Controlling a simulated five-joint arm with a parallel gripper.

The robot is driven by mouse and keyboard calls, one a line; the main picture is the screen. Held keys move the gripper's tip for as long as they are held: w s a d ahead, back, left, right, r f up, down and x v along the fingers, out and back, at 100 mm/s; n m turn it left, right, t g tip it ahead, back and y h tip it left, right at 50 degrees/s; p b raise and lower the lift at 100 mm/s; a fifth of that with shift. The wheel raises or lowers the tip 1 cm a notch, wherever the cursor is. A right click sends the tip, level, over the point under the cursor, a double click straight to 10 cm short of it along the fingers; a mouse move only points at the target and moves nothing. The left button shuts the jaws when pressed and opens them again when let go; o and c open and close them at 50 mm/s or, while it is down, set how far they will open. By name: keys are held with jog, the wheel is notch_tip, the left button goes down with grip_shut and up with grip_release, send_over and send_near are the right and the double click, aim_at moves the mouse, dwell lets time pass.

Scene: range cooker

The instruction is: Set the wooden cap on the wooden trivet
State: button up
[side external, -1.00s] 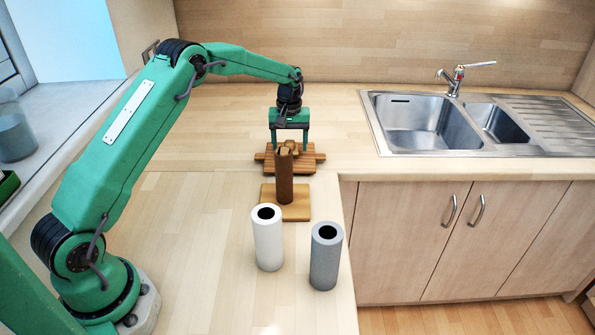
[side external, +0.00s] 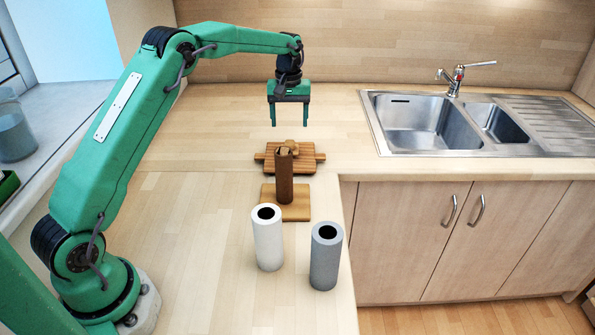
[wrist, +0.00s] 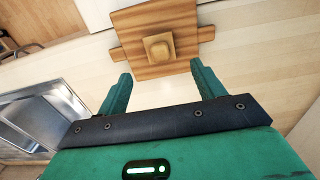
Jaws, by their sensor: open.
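The wooden cap (wrist: 159,47) lies on the wooden trivet (wrist: 186,20), near its middle, in the wrist view. In the side view the cap (side external: 291,146) is partly hidden behind a brown post, and the trivet (side external: 309,160) lies flat on the worktop with a handle sticking out at each side. My gripper (side external: 289,124) is open and empty, above and apart from the cap. Its two fingers (wrist: 160,70) show in the wrist view, spread apart with nothing between them.
The brown post (side external: 285,180) stands on a square wooden board (side external: 299,207) in front of the trivet. A white cylinder (side external: 268,240) and a grey cylinder (side external: 325,258) stand nearer the camera. The sink (side external: 400,112) is at the right. Worktop left of the trivet is clear.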

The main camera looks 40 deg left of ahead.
jog(key=shift+r, duration=2.1)
jog(key=shift+r, duration=0.1)
jog(key=s+d+r+m+t, duration=0.1)
jog(key=s+d+r+m, duration=0.1)
jog(key=s+d+r, duration=0.35)
jog(key=s+d+r+m+t, duration=0.2)
jog(key=s+r, duration=0.5)
jog(key=s, duration=0.4)
jog(key=s+d+f+m+t, duration=0.1)
jog(key=s+d+f+m, duration=0.1)
jog(key=s, duration=0.8)
jog(key=s+d+f+m+t, duration=0.1)
jog(key=s+d+f+m, duration=0.1)
jog(key=s, duration=0.7)
jog(key=shift+s+d+f+m+t, duration=0.3)
jog(key=shift+s+m, duration=0.1)
jog(key=shift+m, duration=0.1)
